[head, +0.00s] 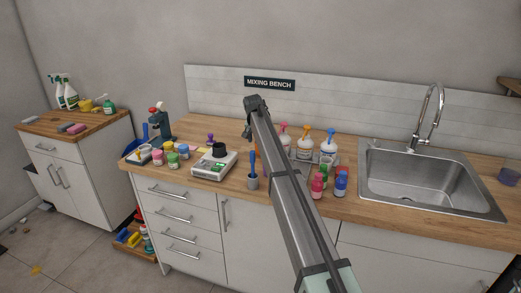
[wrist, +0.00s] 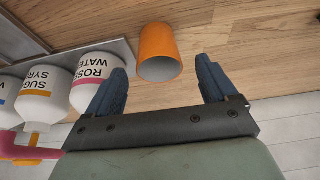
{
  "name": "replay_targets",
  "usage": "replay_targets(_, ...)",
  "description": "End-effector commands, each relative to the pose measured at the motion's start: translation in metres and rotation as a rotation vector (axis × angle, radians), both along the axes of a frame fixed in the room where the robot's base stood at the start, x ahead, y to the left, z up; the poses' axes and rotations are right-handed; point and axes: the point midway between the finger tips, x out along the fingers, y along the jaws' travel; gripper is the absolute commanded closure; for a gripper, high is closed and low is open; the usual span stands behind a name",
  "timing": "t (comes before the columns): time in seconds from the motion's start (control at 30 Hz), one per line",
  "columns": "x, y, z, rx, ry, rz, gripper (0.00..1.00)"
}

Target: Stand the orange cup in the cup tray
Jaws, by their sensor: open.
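In the wrist view the orange cup (wrist: 158,42) is on the wooden counter, its open mouth turned toward the camera. My gripper (wrist: 160,66) is open, with one dark blue finger on each side of the cup's near end in the picture. The fingers look apart from the cup, with nothing held. In the head view my arm covers the middle of the bench, and I cannot make out the cup or the gripper fingers for sure. I cannot identify the cup tray in either view.
White pump bottles (wrist: 91,75) stand close beside the cup in the wrist view. Small pink and blue bottles (head: 341,183) stand right of my arm. A scale (head: 213,165) and a grey holder (head: 253,183) stand left of it. The sink (head: 425,180) is at the right.

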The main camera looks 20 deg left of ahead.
Motion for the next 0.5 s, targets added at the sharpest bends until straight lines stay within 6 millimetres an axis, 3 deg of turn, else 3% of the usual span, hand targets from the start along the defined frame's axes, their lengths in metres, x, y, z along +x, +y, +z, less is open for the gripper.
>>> replay_targets(0.2,0.010,-0.001,-0.027,0.000,0.001,0.000,0.15)
replay_targets(0.5,0.011,-0.001,-0.030,0.000,0.000,0.000,0.16)
